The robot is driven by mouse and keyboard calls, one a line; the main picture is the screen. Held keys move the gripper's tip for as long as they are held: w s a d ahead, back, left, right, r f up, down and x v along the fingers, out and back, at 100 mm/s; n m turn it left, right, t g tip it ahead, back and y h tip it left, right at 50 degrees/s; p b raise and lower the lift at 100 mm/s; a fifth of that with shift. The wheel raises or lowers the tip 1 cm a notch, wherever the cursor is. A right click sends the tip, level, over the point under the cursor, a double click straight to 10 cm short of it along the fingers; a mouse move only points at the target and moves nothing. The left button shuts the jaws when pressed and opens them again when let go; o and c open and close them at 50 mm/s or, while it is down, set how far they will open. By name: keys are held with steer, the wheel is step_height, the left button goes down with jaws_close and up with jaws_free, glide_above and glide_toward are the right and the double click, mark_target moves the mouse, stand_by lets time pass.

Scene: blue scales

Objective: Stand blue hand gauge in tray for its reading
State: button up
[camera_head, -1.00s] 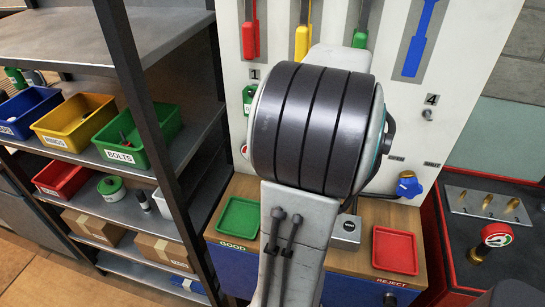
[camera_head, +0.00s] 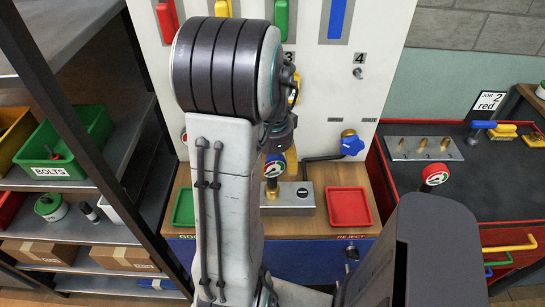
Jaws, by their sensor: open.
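The block sits on a wooden bench top. A green tray (camera_head: 184,208), marked GOOD, is left of it, partly behind my arm. A red tray (camera_head: 349,206), marked REJECT, is to its right. Both trays look empty. My gripper (camera_head: 279,146) is open just above the gauge, partly hidden by my arm. I cannot tell whether its fingers touch the gauge.
A white panel (camera_head: 378,70) with coloured tools stands behind the bench. A black cart top (camera_head: 464,178) on the right holds a red gauge (camera_head: 434,175). Shelves with bins (camera_head: 60,150) are on the left.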

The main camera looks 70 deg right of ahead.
mark_target(273, 157)
steer(key=shift+f, duration=0.5)
steer(key=shift+o, duration=0.2)
steer(key=c, duration=1.4)
steer(key=shift+r, duration=0.15)
steer(key=shift+r+p, duration=2.05)
steer(key=shift+r, duration=0.35)
